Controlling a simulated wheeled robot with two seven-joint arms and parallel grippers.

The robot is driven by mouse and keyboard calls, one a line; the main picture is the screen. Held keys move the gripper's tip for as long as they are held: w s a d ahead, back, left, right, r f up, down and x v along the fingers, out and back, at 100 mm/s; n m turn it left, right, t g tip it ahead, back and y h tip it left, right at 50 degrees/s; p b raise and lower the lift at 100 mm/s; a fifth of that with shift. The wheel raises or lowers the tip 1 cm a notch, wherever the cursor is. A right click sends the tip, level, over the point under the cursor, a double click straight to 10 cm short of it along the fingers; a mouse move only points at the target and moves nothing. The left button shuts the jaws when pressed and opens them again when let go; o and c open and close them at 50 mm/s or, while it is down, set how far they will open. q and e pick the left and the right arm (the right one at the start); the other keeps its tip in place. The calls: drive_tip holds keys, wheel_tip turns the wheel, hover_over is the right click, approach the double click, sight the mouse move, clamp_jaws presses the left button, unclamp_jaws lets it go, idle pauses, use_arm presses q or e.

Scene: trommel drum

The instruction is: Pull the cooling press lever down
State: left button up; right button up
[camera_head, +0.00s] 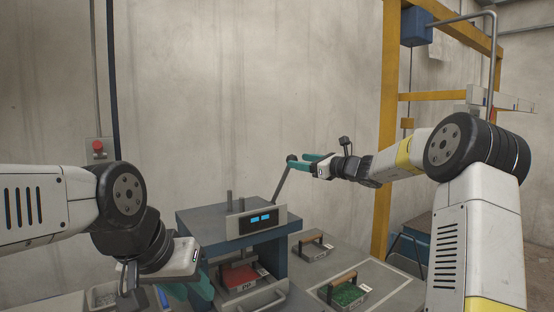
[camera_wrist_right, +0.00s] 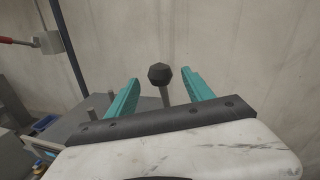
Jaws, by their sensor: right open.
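The cooling press (camera_head: 245,228) is a blue-grey machine with a small display, at the middle of the head view. Its lever (camera_head: 281,181) is a grey rod that leans up to the right and ends in a dark ball knob. My right gripper (camera_head: 305,162) is at the height of the knob, just right of it. In the right wrist view the knob (camera_wrist_right: 160,75) stands between the open teal fingers of my right gripper (camera_wrist_right: 162,93), apart from both. My left gripper (camera_head: 198,288) is low, in front of the press's left side; its finger gap is not clear.
A red block (camera_head: 238,277) with a handle lies in the press opening. A green block (camera_head: 343,293) and a grey one (camera_head: 313,247) with handles sit on the bench to the right. A yellow frame (camera_head: 388,130) stands behind my right arm. A red button (camera_head: 97,146) is on the wall.

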drive_tip(key=x, duration=0.7)
drive_tip(key=shift+w+a, duration=0.25)
drive_tip(key=shift+a, duration=0.05)
drive_tip(key=shift+c, duration=0.4)
clamp_jaws()
